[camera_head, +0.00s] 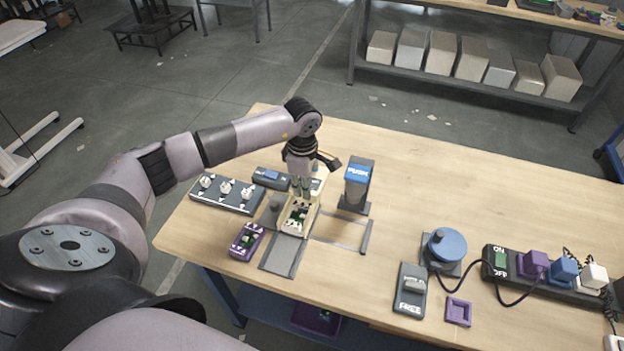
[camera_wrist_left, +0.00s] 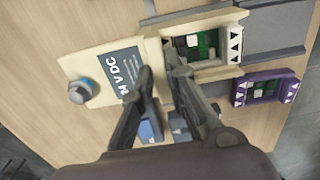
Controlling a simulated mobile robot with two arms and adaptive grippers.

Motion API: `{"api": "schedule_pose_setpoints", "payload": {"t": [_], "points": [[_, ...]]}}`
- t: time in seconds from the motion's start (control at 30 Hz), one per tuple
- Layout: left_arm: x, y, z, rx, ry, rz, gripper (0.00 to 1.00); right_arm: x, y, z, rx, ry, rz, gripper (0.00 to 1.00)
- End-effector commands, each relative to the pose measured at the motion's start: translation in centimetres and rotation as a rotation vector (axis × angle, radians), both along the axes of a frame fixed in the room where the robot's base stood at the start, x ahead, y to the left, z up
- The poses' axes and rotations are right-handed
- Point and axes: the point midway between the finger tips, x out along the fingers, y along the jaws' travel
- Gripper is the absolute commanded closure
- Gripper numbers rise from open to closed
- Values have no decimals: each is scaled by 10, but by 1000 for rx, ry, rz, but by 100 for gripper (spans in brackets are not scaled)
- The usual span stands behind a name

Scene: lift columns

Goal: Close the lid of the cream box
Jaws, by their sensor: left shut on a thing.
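The cream box (camera_head: 287,222) stands open near the table's front left, with a green circuit board inside; it also shows in the wrist view (camera_wrist_left: 222,69). Its cream lid (camera_wrist_left: 97,57), with a dark "24 V DC" label and a blue knob (camera_wrist_left: 80,91), is swung open beside the box. My left gripper (camera_head: 301,193) is over the lid side of the box. In the wrist view its fingers (camera_wrist_left: 158,62) are shut on the lid, one over the label and one by the box. The fingers hide part of the lid. My right gripper is not in view.
A purple box (camera_head: 246,241) stands left of the cream box, a grey strip with white knobs (camera_head: 227,194) behind it. A grey and blue stand (camera_head: 357,184) rises close to the right. A blue round knob (camera_head: 447,246) and power strip (camera_head: 515,273) are farther right. The table's back right is clear.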

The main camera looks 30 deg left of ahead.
Motion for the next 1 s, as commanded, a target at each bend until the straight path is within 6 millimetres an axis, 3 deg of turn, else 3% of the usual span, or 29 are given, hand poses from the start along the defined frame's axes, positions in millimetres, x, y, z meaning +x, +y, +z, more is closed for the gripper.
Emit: {"api": "schedule_pose_setpoints", "payload": {"t": [0.27,1.0], "points": [[-3,-1,0,1,1,0,100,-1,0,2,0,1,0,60],[-47,-11,0,0,3,-1,100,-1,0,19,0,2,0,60]]}}
